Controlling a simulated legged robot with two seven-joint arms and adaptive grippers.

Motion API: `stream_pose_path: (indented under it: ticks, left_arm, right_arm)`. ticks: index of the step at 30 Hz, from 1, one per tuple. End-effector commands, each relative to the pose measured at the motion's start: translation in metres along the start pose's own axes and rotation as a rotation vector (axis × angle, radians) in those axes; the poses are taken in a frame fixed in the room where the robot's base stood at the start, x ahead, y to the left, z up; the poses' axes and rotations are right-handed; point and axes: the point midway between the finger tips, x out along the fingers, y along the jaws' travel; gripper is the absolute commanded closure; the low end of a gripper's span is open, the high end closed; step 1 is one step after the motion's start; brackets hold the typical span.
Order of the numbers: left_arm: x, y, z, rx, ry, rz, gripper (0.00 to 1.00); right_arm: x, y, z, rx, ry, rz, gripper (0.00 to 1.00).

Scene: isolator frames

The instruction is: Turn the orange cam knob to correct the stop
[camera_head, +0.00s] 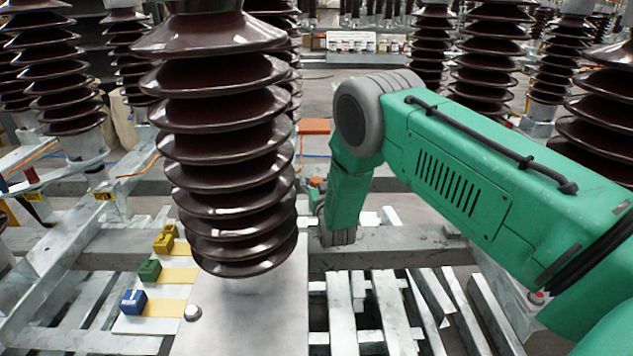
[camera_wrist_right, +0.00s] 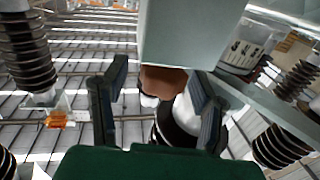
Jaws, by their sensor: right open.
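An orange-brown rounded part (camera_wrist_right: 163,79), which looks like the cam knob, sits under a pale grey box (camera_wrist_right: 190,35) in the right wrist view. My right gripper (camera_wrist_right: 158,78) is open, with its two dark fingers apart on either side of this part. I cannot tell whether they touch it. In the head view my green right arm comes in from the right and bends down behind the large brown insulator, which hides most of the gripper. A small orange bit (camera_head: 317,182) shows beside the wrist there. My left gripper is not in view.
The ribbed brown insulator (camera_head: 225,140) stands close in front on a pale metal plate (camera_head: 255,320). Blue (camera_head: 133,301), green (camera_head: 149,270) and yellow (camera_head: 164,243) blocks lie at its left. More insulators stand around. Slatted metal bars (camera_head: 345,305) lie below my arm.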

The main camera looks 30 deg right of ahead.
Motion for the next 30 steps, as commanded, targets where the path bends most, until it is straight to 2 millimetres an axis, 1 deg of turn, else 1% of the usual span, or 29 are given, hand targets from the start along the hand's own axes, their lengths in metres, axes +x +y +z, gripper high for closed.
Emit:
stream_pose_path:
  ticks: [3, 4, 5, 6, 8, 9, 15, 24, 30]
  left_arm:
    - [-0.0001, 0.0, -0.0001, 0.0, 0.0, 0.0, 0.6]
    - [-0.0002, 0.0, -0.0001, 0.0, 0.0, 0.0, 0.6]
    - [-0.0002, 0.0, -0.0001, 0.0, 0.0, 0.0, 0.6]
    - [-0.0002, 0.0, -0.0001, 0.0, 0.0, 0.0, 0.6]
    - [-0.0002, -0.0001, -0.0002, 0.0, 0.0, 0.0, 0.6]
    - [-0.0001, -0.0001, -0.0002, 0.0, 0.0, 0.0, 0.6]
    - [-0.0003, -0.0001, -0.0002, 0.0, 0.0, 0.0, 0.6]
    - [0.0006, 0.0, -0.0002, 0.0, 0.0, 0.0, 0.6]
    - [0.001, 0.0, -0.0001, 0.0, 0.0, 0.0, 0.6]
  right_arm:
    - [-0.0002, -0.0003, 0.0, 0.0, 0.0, 0.0, 0.46]
    - [-0.0002, -0.0003, 0.0001, 0.0, 0.0, 0.0, 0.5]
    - [-0.0002, -0.0002, 0.0001, 0.0, 0.0, 0.0, 0.6]
    - [-0.0002, -0.0001, 0.0002, 0.0, 0.0, 0.0, 0.74]
    - [-0.0002, -0.0001, 0.0003, 0.0, 0.0, 0.0, 0.96]
    - [-0.0003, -0.0002, 0.0003, 0.0, 0.0, 0.0, 0.99]
    - [0.0001, 0.0007, 0.0002, -0.001, 0.001, -0.021, 0.99]
    - [0.0006, 0.001, 0.0, -0.001, 0.003, -0.225, 0.99]
    - [0.0, 0.0005, 0.0003, 0.001, 0.0, -0.281, 0.99]
